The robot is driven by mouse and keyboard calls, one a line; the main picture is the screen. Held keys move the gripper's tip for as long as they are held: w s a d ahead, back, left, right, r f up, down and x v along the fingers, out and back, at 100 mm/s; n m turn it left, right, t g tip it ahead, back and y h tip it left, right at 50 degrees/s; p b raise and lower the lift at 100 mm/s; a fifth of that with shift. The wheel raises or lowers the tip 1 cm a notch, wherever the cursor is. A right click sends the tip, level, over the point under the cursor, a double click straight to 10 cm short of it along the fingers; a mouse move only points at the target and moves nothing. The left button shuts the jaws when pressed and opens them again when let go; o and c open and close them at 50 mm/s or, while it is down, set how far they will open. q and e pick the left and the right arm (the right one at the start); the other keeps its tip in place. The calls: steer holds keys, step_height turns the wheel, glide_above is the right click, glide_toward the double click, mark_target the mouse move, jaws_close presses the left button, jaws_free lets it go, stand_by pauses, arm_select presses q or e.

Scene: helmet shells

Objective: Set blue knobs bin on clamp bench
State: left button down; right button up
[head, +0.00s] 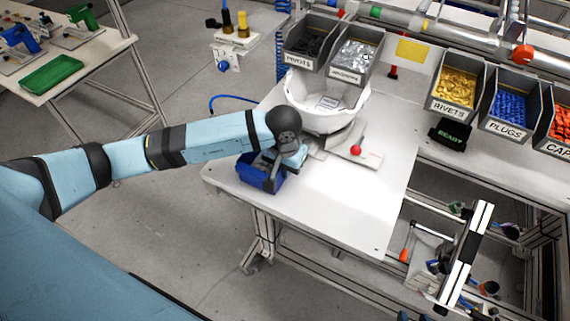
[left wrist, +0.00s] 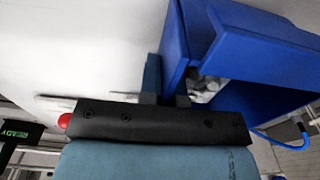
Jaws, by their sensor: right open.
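The blue bin (head: 258,180) is at the near left corner of the white clamp bench (head: 345,205). In the left wrist view the bin (left wrist: 245,45) fills the upper right, with some greyish contents partly visible inside. My left gripper (head: 277,168) reaches down over the bin's right side. In the left wrist view its fingers (left wrist: 166,92) are closed on the bin's wall, one on each side. The bin looks upright; whether its base touches the bench top is hidden.
A white helmet shell (head: 325,100) and a red-knobbed clamp (head: 355,150) stand behind the bin. Grey bins of rivets (head: 455,88) and plugs (head: 510,105) line the back right. The bench's front middle is clear. An aluminium frame (head: 465,255) stands at the lower right.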

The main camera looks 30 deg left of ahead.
arm_select(q)
steer(key=shift+f+b, duration=0.2)
steer(key=shift+b, duration=0.1)
steer(key=c, duration=1.3)
jaws_free()
